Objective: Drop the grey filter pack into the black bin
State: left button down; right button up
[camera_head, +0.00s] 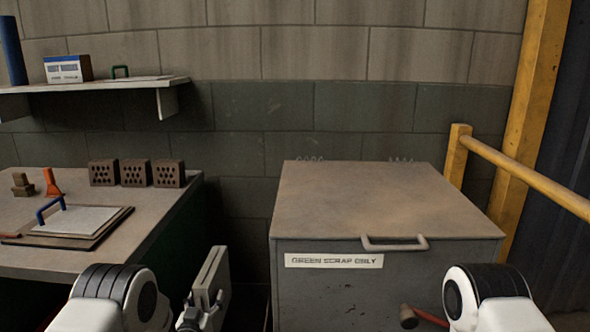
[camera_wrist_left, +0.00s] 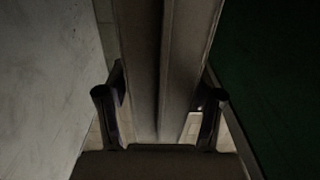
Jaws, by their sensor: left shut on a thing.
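The grey filter pack (camera_head: 211,276) is a flat, upright slab in the lower middle of the head view. My left gripper (camera_head: 203,310) is shut on its lower part and holds it in the gap between the table and the grey lidded box. In the left wrist view the pack (camera_wrist_left: 143,60) runs up between the two dark fingers of the left gripper (camera_wrist_left: 160,110). A dark shape (camera_head: 256,296) lies low in the shadowed gap; I cannot tell whether it is the black bin. My right arm shows at the lower right, but its gripper is out of view.
The grey box (camera_head: 385,200) has a closed lid, a handle (camera_head: 395,243) and a label reading "GREEN SCRAP ONLY". A yellow rail (camera_head: 520,175) stands at right.

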pick_arm(q)
jog(key=shift+w+f+b, duration=0.1)
jog(key=shift+f+b, duration=0.2)
jog(key=shift+f, duration=0.3)
jog(key=shift+c, duration=0.5)
grip_release()
jog(key=shift+s+f, duration=0.2)
jog(key=s, duration=1.2)
jog(key=shift+a+r, duration=0.15)
jog(key=shift+a, duration=0.05)
jog(key=shift+w, duration=0.1)
